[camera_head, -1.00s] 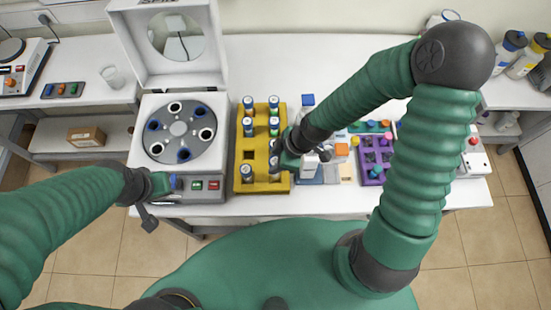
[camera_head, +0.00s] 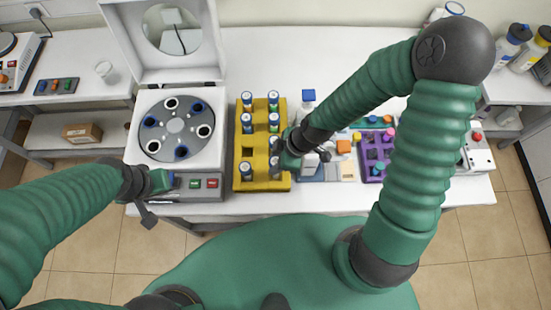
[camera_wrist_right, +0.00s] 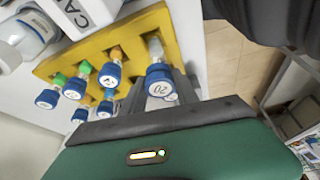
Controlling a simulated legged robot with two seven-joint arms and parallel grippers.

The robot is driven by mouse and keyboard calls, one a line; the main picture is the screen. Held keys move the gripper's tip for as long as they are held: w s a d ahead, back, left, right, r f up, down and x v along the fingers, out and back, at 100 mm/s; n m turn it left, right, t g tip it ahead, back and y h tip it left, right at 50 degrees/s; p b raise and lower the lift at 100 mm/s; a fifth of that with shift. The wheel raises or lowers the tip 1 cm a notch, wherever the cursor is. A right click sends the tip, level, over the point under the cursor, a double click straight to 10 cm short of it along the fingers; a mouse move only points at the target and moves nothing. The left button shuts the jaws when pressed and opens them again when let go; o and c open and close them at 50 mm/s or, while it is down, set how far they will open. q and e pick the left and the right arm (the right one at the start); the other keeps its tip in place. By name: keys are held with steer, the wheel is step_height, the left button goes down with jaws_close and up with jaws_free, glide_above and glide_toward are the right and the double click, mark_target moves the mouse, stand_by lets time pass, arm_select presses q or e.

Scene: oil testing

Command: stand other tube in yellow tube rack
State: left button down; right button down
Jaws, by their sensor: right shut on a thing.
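The yellow tube rack (camera_head: 243,185) stands on the bench right of the centrifuge, with several blue-capped tubes in it. My right gripper (camera_head: 276,157) is over the rack's near right part. In the right wrist view its fingers are shut on a blue-capped tube marked 20 (camera_wrist_right: 160,80). That tube is upright at the yellow rack's (camera_wrist_right: 183,50) corner slot; how deep it sits I cannot tell. Another tube (camera_head: 246,171) stands in the near left slot. My left gripper (camera_head: 149,208) hangs by the centrifuge's front; its jaws are too small to read.
The open-lidded centrifuge (camera_head: 215,150) stands left of the rack, its rotor (camera_head: 176,126) bearing blue and white ringed holes. A purple rack (camera_head: 372,176) and a white bottle (camera_head: 308,97) are to the right. The bench behind the yellow rack is clear.

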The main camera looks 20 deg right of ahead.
steer(key=shift+s, duration=0.2)
steer(key=shift+w+f, duration=0.2)
steer(key=shift+w, duration=0.25)
stand_by(0.3)
steer(key=shift+f+b, duration=1.95)
steer(key=shift+f, duration=0.4)
stand_by(0.5)
steer(key=c, duration=0.9)
jaws_free()
steer(key=shift+o, duration=0.2)
